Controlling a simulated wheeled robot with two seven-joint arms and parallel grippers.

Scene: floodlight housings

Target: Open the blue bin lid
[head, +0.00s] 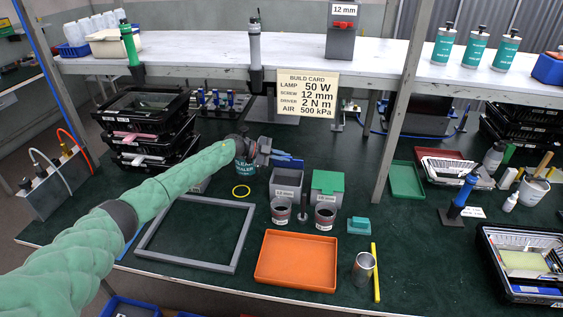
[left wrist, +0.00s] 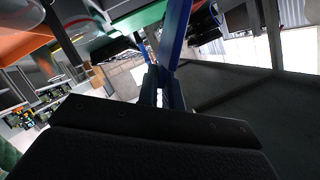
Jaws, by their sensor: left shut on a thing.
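A grey bin (head: 286,185) stands on the dark green bench with its top open. A blue lid (head: 291,163) shows as a narrow raised strip at the bin's back edge. My left gripper (head: 268,153) reaches in from the left behind the bin and is shut on the blue lid. In the left wrist view, the lid (left wrist: 177,35) shows as a blue strip seen nearly edge-on, rising from between the fingertips (left wrist: 162,90). Its exact tilt is hard to tell. My right gripper is not in view.
A green-lidded bin (head: 328,184) stands just right. Two dark cups (head: 281,211) (head: 325,216) and a small post stand in front. A teal-labelled container (head: 245,173) is partly hidden by my left wrist. An orange tray (head: 297,258) and grey frame (head: 195,234) lie nearer. The shelf (head: 290,65) spans above.

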